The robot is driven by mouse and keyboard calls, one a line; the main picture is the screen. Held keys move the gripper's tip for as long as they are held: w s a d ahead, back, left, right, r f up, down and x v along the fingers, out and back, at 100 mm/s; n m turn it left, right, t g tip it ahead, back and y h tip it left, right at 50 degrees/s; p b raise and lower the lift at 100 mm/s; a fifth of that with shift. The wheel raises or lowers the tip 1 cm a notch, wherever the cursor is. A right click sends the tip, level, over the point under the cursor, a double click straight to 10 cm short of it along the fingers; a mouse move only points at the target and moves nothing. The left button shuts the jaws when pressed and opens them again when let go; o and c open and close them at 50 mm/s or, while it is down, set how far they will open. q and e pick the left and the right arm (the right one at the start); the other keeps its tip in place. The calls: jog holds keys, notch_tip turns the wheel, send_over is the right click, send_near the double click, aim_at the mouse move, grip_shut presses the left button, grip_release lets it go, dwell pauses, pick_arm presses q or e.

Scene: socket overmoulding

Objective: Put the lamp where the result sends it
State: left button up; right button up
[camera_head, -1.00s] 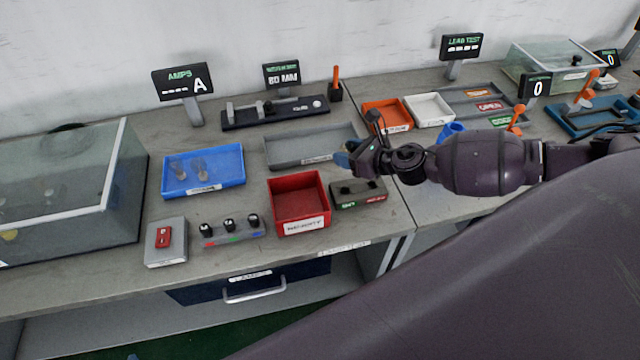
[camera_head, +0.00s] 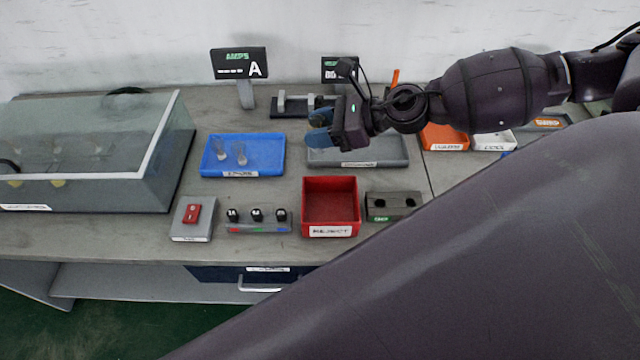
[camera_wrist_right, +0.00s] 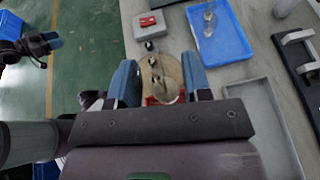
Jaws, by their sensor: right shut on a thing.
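My right gripper (camera_head: 318,128) is above the left end of the long grey tray (camera_head: 375,158), its blue fingers pointing left. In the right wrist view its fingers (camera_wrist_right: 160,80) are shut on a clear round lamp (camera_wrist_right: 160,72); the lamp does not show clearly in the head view. Two more lamps (camera_head: 231,152) are in the blue tray (camera_head: 273,168). A red tray (camera_head: 331,230) labelled REJECT looks empty. The AMPS display (camera_head: 238,63) shows dashes and the letter A. My left gripper (camera_wrist_right: 32,42) shows only in the wrist view's upper left corner, and its opening is unclear.
A glass-lidded box (camera_head: 90,150) stands at the left. A red-switch box (camera_head: 193,218), a knob block (camera_head: 258,221) and a two-hole block (camera_head: 393,206) line the front. Orange (camera_head: 444,137) and white (camera_head: 493,141) trays are at the right. My arm hides the right foreground.

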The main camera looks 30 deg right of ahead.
jog(key=shift+s+a+f, duration=0.1)
jog(key=shift+s+a, duration=0.1)
jog(key=shift+a, duration=0.1)
notch_tip(320, 180, down, 20)
jog(key=b, duration=0.3)
pick_arm(q)
jog(key=shift+x, duration=0.95)
jog(key=shift+f, duration=0.15)
jog(key=shift+s+f+b, duration=0.1)
jog(key=shift+f+b, duration=0.5)
jog(key=shift+b, duration=0.2)
pick_arm(e)
jog(key=shift+f, duration=0.55)
jog(key=o, duration=0.9)
jog(key=shift+s, duration=0.1)
